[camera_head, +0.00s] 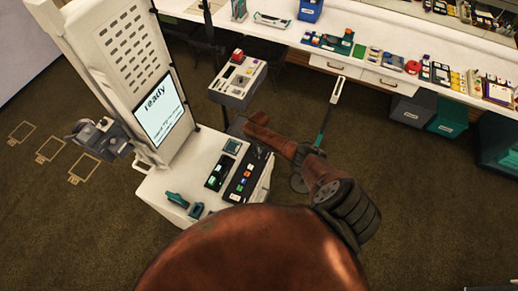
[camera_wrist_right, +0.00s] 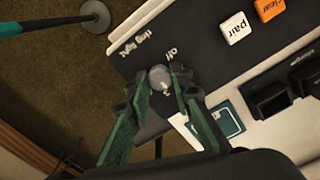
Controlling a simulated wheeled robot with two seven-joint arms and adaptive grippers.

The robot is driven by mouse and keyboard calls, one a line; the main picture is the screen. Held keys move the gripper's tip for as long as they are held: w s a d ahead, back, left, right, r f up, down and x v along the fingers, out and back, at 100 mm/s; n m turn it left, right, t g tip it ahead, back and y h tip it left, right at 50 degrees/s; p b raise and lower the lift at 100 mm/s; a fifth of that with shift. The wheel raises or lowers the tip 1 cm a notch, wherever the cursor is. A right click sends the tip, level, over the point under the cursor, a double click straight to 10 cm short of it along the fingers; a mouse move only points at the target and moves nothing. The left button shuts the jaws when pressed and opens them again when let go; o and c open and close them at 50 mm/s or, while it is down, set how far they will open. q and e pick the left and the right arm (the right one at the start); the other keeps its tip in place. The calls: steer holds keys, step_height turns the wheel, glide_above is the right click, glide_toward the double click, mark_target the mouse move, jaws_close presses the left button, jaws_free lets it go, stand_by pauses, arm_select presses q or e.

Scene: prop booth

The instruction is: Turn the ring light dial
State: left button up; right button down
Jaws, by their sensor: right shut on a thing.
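The ring light dial is a small grey round knob (camera_wrist_right: 160,78) on a dark panel (camera_wrist_right: 205,65) in the right wrist view. The words "ring light" are printed to its left and "off" above it. My right gripper (camera_wrist_right: 163,84) has its two green fingers on either side of the knob, shut on it. In the head view my brown right arm (camera_head: 328,185) reaches to the far end of the panel (camera_head: 239,185) on the white booth counter. The arm and the view's small scale hide the knob there. My left gripper is not in view.
White "pair" (camera_wrist_right: 236,28) and orange "clear" (camera_wrist_right: 268,9) buttons sit near the knob. The booth screen (camera_head: 160,107) reads "ready". A stand with a teal pole (camera_head: 324,125) is beside the counter. A grey cart (camera_head: 238,80) and a long white table (camera_head: 400,55) are behind.

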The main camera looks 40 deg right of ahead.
steer(key=shift+m+p, duration=0.7)
steer(key=shift+m, duration=1.6)
steer(key=c, duration=1.7)
jaws_free()
step_height(320, 180, up, 12)
steer(key=shift+r, duration=0.1)
